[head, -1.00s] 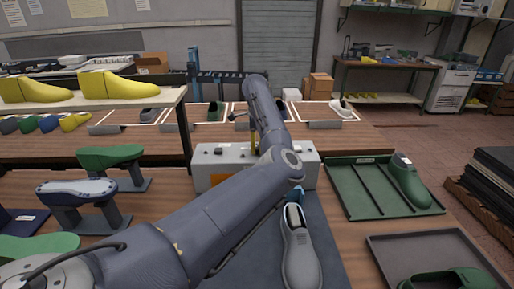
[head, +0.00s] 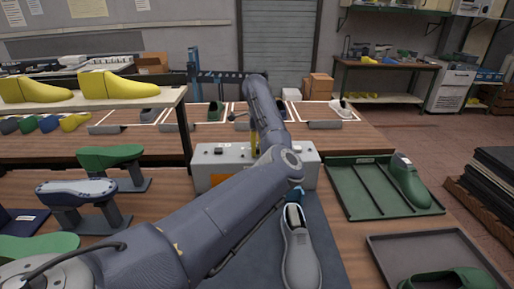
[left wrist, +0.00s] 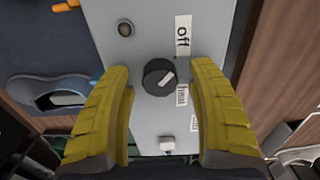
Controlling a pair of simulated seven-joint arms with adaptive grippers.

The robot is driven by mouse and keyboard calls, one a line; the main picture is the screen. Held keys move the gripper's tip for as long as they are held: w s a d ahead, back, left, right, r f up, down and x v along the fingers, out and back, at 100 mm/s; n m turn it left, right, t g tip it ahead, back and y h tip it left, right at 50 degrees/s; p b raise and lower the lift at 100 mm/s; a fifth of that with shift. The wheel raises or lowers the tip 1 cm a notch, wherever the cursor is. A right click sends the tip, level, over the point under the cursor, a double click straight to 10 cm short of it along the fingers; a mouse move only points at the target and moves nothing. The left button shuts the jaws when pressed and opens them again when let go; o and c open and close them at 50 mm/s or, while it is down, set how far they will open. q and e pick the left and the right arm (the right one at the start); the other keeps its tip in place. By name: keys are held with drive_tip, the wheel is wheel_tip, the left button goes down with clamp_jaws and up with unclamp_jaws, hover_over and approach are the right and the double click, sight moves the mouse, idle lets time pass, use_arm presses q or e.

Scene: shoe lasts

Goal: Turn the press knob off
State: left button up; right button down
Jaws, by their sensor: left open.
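The press knob (left wrist: 159,77) is a round black dial with a white pointer mark on the grey face of the control box (left wrist: 150,120). Labels reading "off" (left wrist: 183,36) and what looks like "heat" (left wrist: 182,95) sit right of it. The pointer slants up and right, between these two labels. My left gripper (left wrist: 160,68) is open, its yellow fingers on either side of the knob with gaps visible. In the head view the box (head: 205,172) stands on the bench; my left arm hides the knob, and only a yellow bit of the gripper shows. My right gripper is not in view.
A round button (left wrist: 125,29) and a small pale switch (left wrist: 167,145) share the box face. A grey shoe (head: 299,250) lies on a dark mat before the box. A green tray (head: 350,190) with a green last is to the right; a shelf with yellow lasts is left.

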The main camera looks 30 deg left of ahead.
use_arm(q)
wheel_tip(320, 180, up, 12)
idle(0.8)
idle(0.3)
